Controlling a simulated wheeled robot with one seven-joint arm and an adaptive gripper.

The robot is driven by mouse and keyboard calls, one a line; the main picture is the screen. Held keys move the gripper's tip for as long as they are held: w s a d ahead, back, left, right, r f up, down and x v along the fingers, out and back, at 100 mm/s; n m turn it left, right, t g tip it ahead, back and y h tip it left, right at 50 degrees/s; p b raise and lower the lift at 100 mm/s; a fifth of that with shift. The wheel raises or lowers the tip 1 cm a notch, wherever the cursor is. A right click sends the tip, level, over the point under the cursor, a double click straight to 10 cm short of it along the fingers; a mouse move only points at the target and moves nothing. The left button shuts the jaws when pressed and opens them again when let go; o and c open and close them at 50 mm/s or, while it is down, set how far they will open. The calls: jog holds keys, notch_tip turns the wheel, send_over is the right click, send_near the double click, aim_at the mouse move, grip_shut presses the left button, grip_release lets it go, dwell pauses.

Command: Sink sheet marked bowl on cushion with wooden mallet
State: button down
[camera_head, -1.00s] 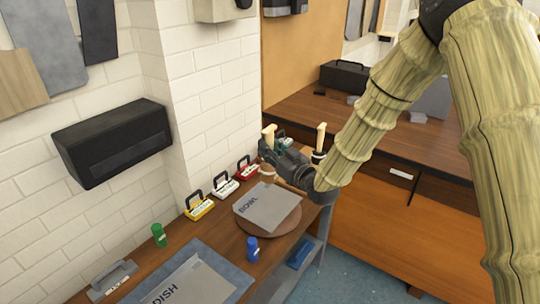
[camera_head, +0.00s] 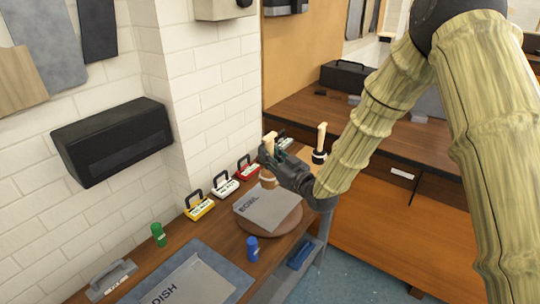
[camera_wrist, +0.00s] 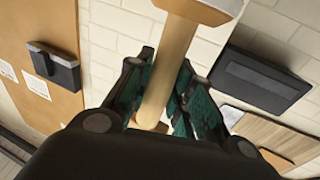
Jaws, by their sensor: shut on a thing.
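A flat grey sheet marked BOWL (camera_head: 265,208) lies on a round brown cushion (camera_head: 288,225) on the wooden bench. My gripper (camera_head: 271,152) is above the back of the sheet and is shut on the handle of a wooden mallet (camera_head: 269,181). The mallet is about upright, its handle end up and its head down near the sheet's back edge. I cannot tell whether the head touches the sheet. The wrist view shows the pale handle (camera_wrist: 168,70) between my fingers (camera_wrist: 160,100), with part of the head at the top edge.
Another wooden-handled tool (camera_head: 321,140) stands right of my gripper. Yellow (camera_head: 200,208), white (camera_head: 225,187) and red cases (camera_head: 248,170) line the wall. A blue bottle (camera_head: 252,248) stands close in front of the cushion. A green bottle (camera_head: 158,234) and DISH sheet (camera_head: 190,284) are left.

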aim_at(275, 182)
jog(key=shift+f, duration=0.1)
notch_tip(275, 182, down, 9)
jog(key=b, duration=0.6)
notch_tip(275, 182, up, 9)
jog(key=p, duration=0.4)
jog(key=shift+f, duration=0.1)
jog(key=s+r, duration=0.2)
jog(key=s, duration=0.7)
